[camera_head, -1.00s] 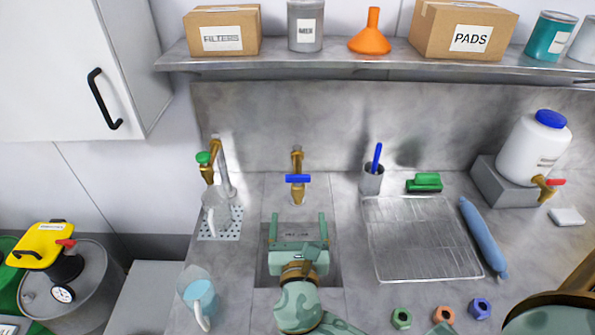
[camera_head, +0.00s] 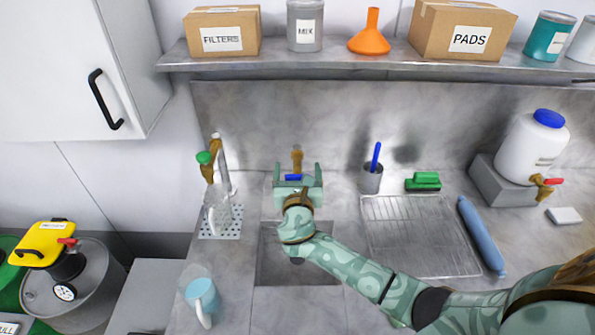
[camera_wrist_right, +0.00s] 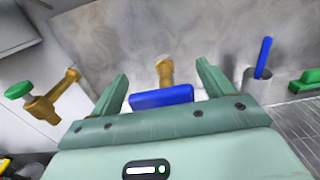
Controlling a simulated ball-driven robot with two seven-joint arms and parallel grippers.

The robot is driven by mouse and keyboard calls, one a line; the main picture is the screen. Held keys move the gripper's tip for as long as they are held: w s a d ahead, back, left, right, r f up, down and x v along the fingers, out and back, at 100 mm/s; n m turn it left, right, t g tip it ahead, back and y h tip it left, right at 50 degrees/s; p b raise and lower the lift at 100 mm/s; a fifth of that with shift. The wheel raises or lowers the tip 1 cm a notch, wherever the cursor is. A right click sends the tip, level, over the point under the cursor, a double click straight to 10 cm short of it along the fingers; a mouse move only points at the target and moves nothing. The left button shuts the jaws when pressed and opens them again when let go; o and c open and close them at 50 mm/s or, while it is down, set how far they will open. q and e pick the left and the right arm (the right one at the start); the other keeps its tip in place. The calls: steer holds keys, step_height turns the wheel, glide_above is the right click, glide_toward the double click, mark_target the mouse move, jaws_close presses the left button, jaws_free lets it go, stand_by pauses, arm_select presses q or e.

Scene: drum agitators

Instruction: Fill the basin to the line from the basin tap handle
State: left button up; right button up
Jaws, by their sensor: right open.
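The basin tap (camera_head: 297,155) is brass with a blue handle (camera_head: 292,177), on the back wall above the sunken basin (camera_head: 268,262). My right gripper (camera_head: 297,168) is open at the tap, with one finger on each side of the blue handle. In the right wrist view the handle (camera_wrist_right: 160,97) lies between the spread fingers (camera_wrist_right: 163,82), with gaps visible on both sides. The basin is partly covered by my right arm; I see no water or fill line in the part that shows. My left gripper is out of view.
A brass tap with a green knob (camera_head: 204,158) stands left of the basin, over a clear jug (camera_head: 217,212). A blue-filled jug (camera_head: 200,295) stands front left.

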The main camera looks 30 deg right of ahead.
steer(key=shift+c, duration=0.3)
steer(key=c, duration=0.9)
steer(key=shift+c, duration=0.2)
